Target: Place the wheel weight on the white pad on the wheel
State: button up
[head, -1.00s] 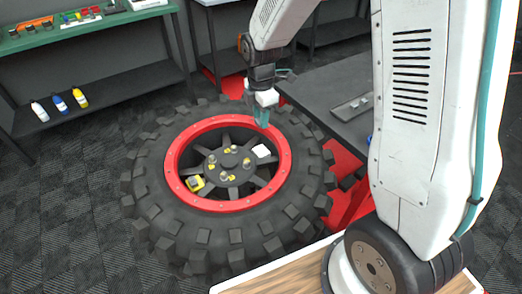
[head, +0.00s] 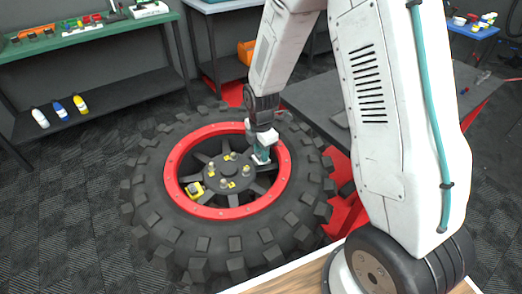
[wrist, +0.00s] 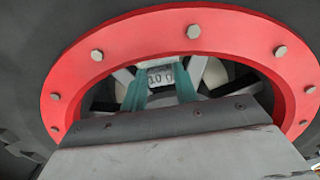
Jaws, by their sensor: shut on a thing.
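The wheel (head: 140,190) lies flat, with a black knobbly tyre, a red rim ring and dark spokes. My gripper (head: 262,154) is down inside the right side of the red ring. In the wrist view its teal fingers (wrist: 160,90) are shut on the wheel weight (wrist: 161,76), a small light grey block with dark digits. The weight is hard to make out in the head view. The white pad (head: 258,161) shows only as a sliver beside the fingertips; the gripper hides the rest. I cannot tell whether the weight touches the pad.
A yellow block (head: 195,188) sits on the wheel's left side, and studs stand around the hub (head: 228,172). The raised red ring (wrist: 120,45) surrounds the fingers closely. A green-topped bench (head: 90,32) stands back left with bottles on its lower shelf. A dark table (head: 330,98) is behind right.

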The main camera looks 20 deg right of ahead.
jog(key=o, duration=1)
jog(key=shift+f, duration=0.1)
jog(key=s+r+m, duration=0.2)
jog(key=r, duration=0.7)
jog(key=s+r+m, duration=0.2)
jog(key=r, duration=0.8)
jog(key=s+d+r+m, duration=0.1)
jog(key=s+r+m, duration=0.2)
jog(key=s+m, duration=0.2)
jog(key=s+d+r+m, duration=0.1)
jog(key=s+r+m, duration=0.3)
jog(key=s, duration=0.7)
jog(key=s+d+r+m+t, duration=0.1)
jog(key=s+r+m, duration=0.3)
jog(key=s+m, duration=0.3)
jog(key=shift+s, duration=0.55)
